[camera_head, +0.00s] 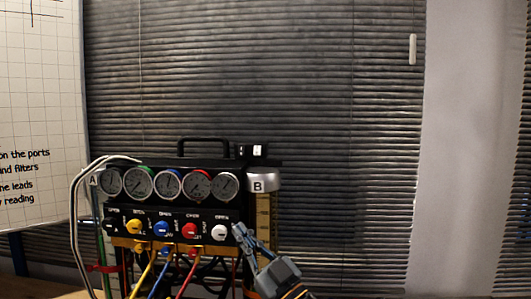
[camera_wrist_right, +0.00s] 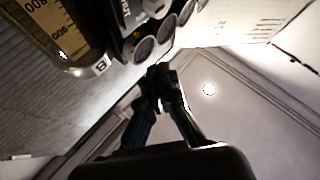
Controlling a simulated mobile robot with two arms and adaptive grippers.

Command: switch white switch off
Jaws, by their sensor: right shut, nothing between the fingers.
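The white switch (camera_head: 219,231) is a round knob at the right end of a row of coloured knobs on the black gauge rig (camera_head: 170,212), with small lettering beside it that I cannot read surely. My right gripper (camera_head: 238,230) is just right of the white switch in the head view, its fingers shut and empty. I cannot tell whether the fingertips touch it. In the right wrist view the closed fingers (camera_wrist_right: 158,76) lie below the gauges, and a white knob (camera_wrist_right: 155,8) shows at the top edge. My left gripper is out of view.
Several round gauges (camera_head: 168,184) sit above the knobs. Yellow, blue and red hoses hang below. A tube (camera_head: 263,215) with a silver cap marked B stands at the rig's right side, close behind my gripper. A whiteboard (camera_head: 40,120) is at left. Free room lies to the right.

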